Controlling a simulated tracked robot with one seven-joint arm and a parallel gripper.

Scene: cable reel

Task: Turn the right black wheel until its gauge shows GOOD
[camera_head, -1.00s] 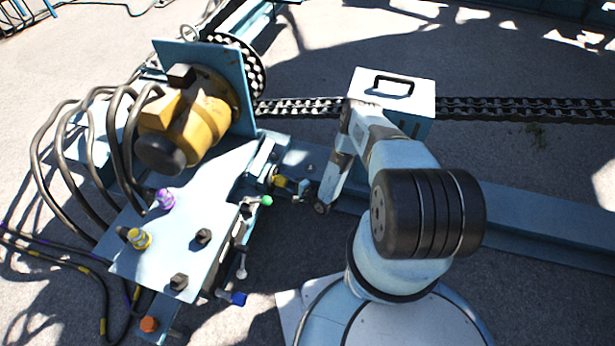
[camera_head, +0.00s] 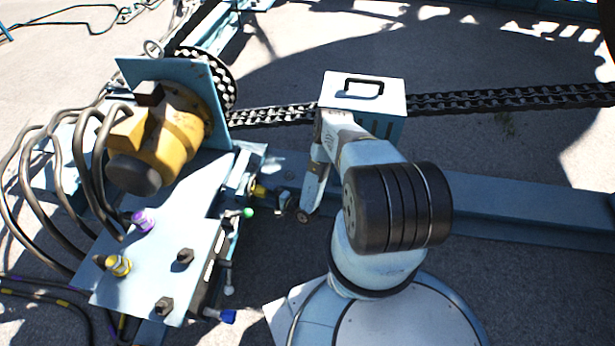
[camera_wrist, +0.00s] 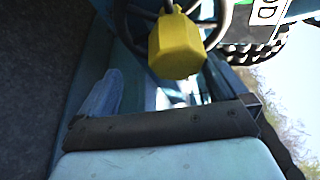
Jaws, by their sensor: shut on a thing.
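In the wrist view, part of a black spoked wheel (camera_wrist: 228,22) shows at the top, with a yellow hexagonal knob (camera_wrist: 176,45) in front of it. No pointer is visible. In the head view my gripper (camera_head: 276,196) is low beside the blue machine, at a small yellow part (camera_head: 258,190). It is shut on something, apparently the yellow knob. The contact is hidden. The rest of the wheel and gauge is out of sight.
A yellow motor (camera_head: 170,145) with black hoses stands on the machine at left. A blue plate (camera_head: 160,240) carries bolts and coloured caps. A white box (camera_head: 385,92) sits behind my arm, by a heavy chain (camera_head: 510,98). A blue beam (camera_head: 510,212) runs to the right.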

